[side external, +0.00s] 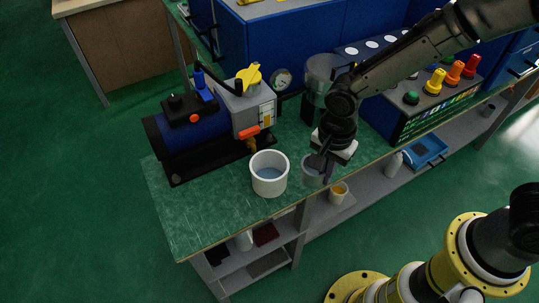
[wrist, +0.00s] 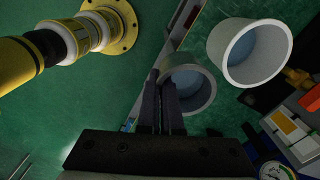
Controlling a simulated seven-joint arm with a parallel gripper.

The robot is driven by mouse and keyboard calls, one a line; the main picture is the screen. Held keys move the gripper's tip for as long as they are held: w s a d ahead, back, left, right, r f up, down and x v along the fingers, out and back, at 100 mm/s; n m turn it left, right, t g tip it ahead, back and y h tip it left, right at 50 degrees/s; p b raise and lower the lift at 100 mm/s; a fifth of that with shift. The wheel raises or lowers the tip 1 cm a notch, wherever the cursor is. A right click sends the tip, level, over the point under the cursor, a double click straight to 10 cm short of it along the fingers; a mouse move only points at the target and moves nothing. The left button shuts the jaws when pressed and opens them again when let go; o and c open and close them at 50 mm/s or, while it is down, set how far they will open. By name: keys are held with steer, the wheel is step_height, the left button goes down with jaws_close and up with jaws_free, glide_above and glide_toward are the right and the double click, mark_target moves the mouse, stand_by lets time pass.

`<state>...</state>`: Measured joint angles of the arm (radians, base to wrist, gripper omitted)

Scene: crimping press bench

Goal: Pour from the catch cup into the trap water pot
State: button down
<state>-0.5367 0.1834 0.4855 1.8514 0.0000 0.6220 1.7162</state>
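The trap water pot (side external: 269,186) is a white round pot with bluish water in it. It stands upright on the green bench near the front edge. The catch cup (side external: 311,175) is a smaller grey cup just right of the pot, apart from it. My gripper (side external: 322,160) points down, its fingers closed together at the cup's rim. In the wrist view, the fingers (wrist: 167,83) overlap the near wall of the catch cup (wrist: 206,96), which has bluish liquid inside and looks about upright. The pot (wrist: 233,78) is to its upper right. Whether the cup touches the bench is unclear.
A blue compressor (side external: 190,135) with a grey box and yellow knob stands behind the pot. A gauge (side external: 281,80) and a clear round vessel (side external: 322,72) are farther back. A control panel (side external: 415,120) stands right. The bench front-left (side external: 205,215) is clear.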

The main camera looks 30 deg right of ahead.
step_height(320, 180, up, 8)
steer(key=w+n, duration=0.6)
steer(key=w, duration=0.8)
steer(key=shift+t+h, duration=0.3)
steer(key=shift+t, duration=0.1)
steer(key=f, duration=0.3)
steer(key=a+f, duration=0.1)
steer(key=f, duration=0.1)
steer(key=shift+s, duration=0.1)
steer(key=s+a+t+h, duration=0.2)
steer(key=t+h, duration=0.1)
steer(key=shift+s+a+r, duration=0.3)
steer(key=shift+s+a, duration=0.05)
steer(key=shift+s+a+r+t+h, duration=0.1)
steer(key=shift+t+h, duration=1.3)
steer(key=shift+h, duration=0.1)
